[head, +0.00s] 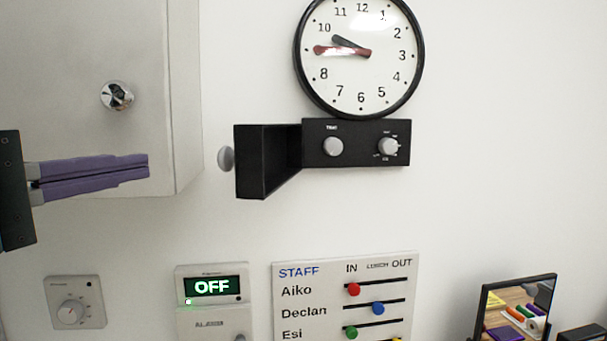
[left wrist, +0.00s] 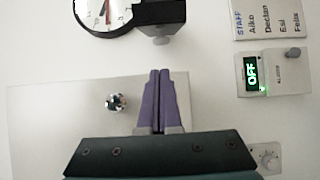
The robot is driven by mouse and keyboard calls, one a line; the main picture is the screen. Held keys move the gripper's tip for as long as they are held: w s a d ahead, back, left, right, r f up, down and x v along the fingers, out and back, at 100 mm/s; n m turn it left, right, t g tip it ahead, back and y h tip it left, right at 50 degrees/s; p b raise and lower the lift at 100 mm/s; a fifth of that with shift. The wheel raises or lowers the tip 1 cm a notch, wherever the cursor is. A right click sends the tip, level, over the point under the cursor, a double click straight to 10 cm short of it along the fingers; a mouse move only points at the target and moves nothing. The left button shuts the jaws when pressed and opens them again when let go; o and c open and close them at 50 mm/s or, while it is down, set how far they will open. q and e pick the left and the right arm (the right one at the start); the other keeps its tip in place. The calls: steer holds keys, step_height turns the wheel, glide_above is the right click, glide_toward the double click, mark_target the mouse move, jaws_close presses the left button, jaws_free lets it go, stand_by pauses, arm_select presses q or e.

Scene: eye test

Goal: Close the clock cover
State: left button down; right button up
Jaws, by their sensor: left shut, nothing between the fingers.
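The round black-rimmed clock (head: 361,52) hangs on the wall, and part of it shows in the left wrist view (left wrist: 107,12). Below it is a black control box (head: 356,155) with two grey knobs, uncovered. The black cover (head: 268,162) stands open, swung out from the box's left side, with a round grey knob (head: 226,158) on its outer face. The cover also shows in the left wrist view (left wrist: 160,12). My left gripper (head: 147,166) has purple fingers, shut and empty, left of the cover and apart from it. My right gripper is not in view.
A pale cabinet (head: 75,75) with a shiny knob (head: 117,96) stands at the left, behind my left gripper in the head view. Below are a dial (head: 90,290), an alarm unit reading OFF (head: 212,287), a staff board (head: 345,265) and a mirror (head: 515,308). Wall right of the clock is bare.

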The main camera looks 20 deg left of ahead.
arm_select(q)
steer(key=w+p, duration=0.4)
steer(key=w, duration=0.5)
steer(key=shift+w+d, duration=0.25)
steer(key=shift+d, duration=0.05)
